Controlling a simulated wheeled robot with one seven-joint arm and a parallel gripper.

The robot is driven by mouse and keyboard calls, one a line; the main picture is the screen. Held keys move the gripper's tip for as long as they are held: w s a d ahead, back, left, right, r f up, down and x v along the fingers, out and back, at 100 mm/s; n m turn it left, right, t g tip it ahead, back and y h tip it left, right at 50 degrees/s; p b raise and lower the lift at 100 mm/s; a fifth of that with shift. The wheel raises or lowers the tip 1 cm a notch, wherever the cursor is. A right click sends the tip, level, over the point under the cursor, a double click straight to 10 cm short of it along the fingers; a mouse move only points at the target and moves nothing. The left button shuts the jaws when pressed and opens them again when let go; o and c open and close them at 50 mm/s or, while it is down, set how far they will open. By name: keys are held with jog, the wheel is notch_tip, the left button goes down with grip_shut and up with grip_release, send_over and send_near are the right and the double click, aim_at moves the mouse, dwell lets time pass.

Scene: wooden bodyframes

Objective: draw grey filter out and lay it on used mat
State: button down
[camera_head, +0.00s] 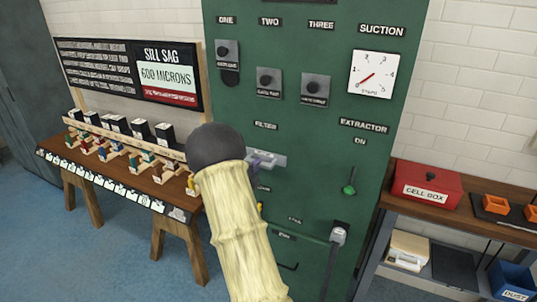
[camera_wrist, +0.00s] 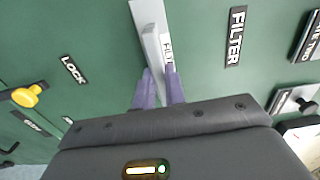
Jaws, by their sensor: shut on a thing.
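The grey filter (camera_head: 278,161) sits at the green panel (camera_head: 299,120) under the FILTER label, its pale grey front bar sticking out. In the wrist view the bar (camera_wrist: 150,45) runs between the purple fingers, with a partly hidden white label beside it. My gripper (camera_wrist: 158,88) is shut on this bar. In the head view my gripper (camera_head: 262,158) is partly hidden by my pale-sleeved arm. How far the filter is out of its slot I cannot tell. No mat marked used can be made out.
A yellow knob (camera_wrist: 27,95) is by the LOCK label. A green lever (camera_head: 349,188) and a grey-ended handle (camera_head: 338,236) stick out at right. A right bench holds a red cell box (camera_head: 427,186) and orange trays (camera_head: 496,204). A display bench (camera_head: 125,182) stands left.

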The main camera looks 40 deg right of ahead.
jog(key=shift+s+a+b, duration=0.15)
jog(key=shift+a+b, duration=0.15)
jog(key=shift+a, duration=0.05)
dwell(0.6)
jog(key=b+v, duration=0.4)
jog(key=v, duration=0.7)
jog(key=shift+s+a, duration=0.15)
jog(key=shift+a, duration=0.15)
dwell(1.6)
jog(key=w+a+f+n+t+y+p, duration=0.3)
jog(key=w+a+n+t+y+p, duration=0.1)
jog(key=w+a+n+t+y, duration=0.35)
jog(key=a+f+n+t+y+p, duration=0.1)
jog(key=a+f+n+t+y, duration=0.1)
jog(key=a, duration=0.6)
jog(key=a+f+n+t+y+p, duration=0.1)
jog(key=a+f+n+y+p, duration=0.1)
jog(key=a+f+n+y, duration=0.2)
jog(key=a+y, duration=0.3)
jog(key=a, duration=0.1)
jog(key=shift+a+t, duration=0.15)
jog(key=shift+t, duration=0.2)
jog(key=shift+w+a, duration=0.1)
jog(key=shift+w, duration=0.15)
